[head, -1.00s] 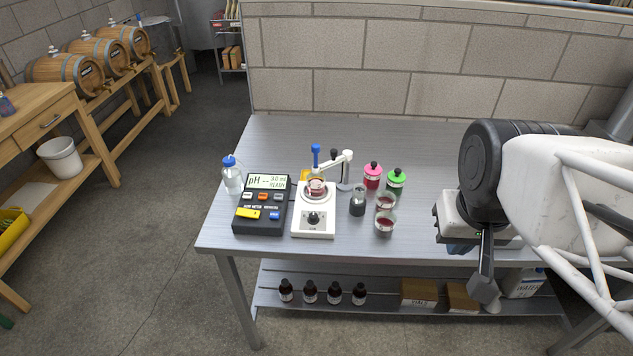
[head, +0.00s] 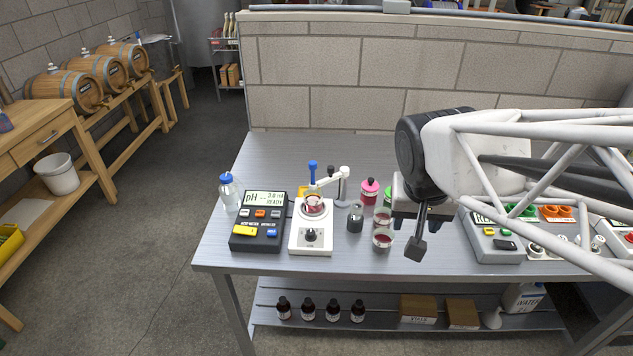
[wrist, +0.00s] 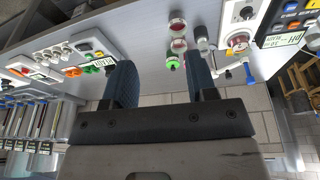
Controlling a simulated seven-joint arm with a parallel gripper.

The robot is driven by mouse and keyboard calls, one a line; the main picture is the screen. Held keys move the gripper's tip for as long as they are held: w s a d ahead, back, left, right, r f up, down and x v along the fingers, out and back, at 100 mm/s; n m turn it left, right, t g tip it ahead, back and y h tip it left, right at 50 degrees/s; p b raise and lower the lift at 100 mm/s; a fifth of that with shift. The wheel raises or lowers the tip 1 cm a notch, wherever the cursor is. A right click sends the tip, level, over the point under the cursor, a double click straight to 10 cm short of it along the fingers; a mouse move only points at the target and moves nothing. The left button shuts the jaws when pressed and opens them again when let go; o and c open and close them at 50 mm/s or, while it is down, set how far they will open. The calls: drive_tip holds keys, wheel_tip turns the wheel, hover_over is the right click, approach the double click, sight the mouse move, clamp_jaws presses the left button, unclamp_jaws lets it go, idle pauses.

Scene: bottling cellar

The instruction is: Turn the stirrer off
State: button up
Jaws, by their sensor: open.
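The stirrer (head: 300,239) is a white box with a black knob (head: 311,236) on its front and a small vessel of red liquid (head: 314,205) on its plate. A blue-topped probe on a white arm (head: 343,184) stands over the vessel. The stirrer also shows in the wrist view (wrist: 238,21), at the top right. My gripper (head: 416,247) is to the right of the stirrer, above the bench and apart from it. In the wrist view my gripper (wrist: 163,82) has its two dark fingers wide apart with nothing between them.
A dark pH meter (head: 258,235) stands left of the stirrer, with a blue-capped bottle (head: 229,192) beyond it. A dark jar (head: 355,219), red-filled beakers (head: 383,239) and a pink-lidded jar (head: 369,191) stand to its right. A grey instrument (head: 494,246) is farther right.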

drive_tip(key=w+a+f+m, duration=0.1)
drive_tip(key=w+a+f, duration=0.6)
drive_tip(key=w+a, duration=0.35)
drive_tip(key=t, duration=0.1)
approach(311, 232)
drive_tip(key=shift+a+f+m, duration=0.2)
drive_tip(key=shift+f+m, duration=0.2)
drive_tip(key=shift+f, duration=0.15)
drive_tip(key=shift+x, duration=3.9)
drive_tip(key=shift+w+d, duration=0.1)
drive_tip(key=shift+d, duration=0.05)
drive_tip(key=shift+r, duration=0.1)
drive_tip(key=c, duration=0.9)
